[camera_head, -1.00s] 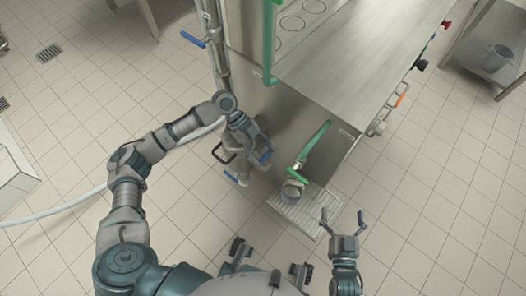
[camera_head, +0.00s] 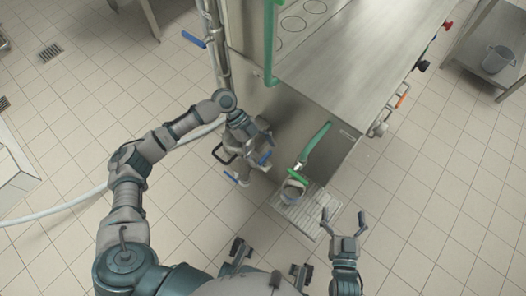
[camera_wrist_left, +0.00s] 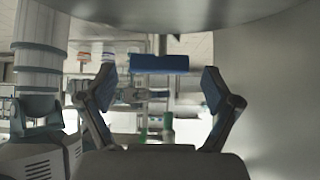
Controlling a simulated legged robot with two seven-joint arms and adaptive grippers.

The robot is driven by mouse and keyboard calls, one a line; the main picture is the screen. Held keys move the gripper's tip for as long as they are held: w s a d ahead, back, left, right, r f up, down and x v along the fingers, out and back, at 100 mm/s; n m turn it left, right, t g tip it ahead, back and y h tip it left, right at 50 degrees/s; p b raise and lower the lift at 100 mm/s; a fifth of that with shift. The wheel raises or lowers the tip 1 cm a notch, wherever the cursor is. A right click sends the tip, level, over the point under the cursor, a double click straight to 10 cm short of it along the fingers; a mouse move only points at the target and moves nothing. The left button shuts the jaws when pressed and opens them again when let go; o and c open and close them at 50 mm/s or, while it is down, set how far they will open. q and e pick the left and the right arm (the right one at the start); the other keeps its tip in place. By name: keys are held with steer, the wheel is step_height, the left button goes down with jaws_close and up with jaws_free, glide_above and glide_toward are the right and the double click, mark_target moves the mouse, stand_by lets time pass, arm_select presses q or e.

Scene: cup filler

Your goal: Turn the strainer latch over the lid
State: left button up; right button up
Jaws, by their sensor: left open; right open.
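The blue latch handle (camera_wrist_left: 160,63) hangs on a short metal stem in the left wrist view, below a large round metal body that I take to be the strainer (camera_wrist_left: 190,12). My left gripper (camera_wrist_left: 160,84) is open, with one finger on each side of the handle and a gap to both. In the head view my left gripper (camera_head: 263,143) is beside the pipework next to the machine, and a blue handle (camera_head: 265,158) shows by its fingers. The lid cannot be clearly made out. My right gripper (camera_head: 343,222) is open and empty, right of the drip grate.
Other blue handles (camera_head: 193,39) sit on the pipes. The steel machine (camera_head: 340,75) is close to my left gripper.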

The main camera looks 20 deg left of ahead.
arm_select(q)
steer(key=v, duration=1.1)
steer(key=shift+w+a+r, duration=0.1)
steer(key=shift+a, duration=0.1)
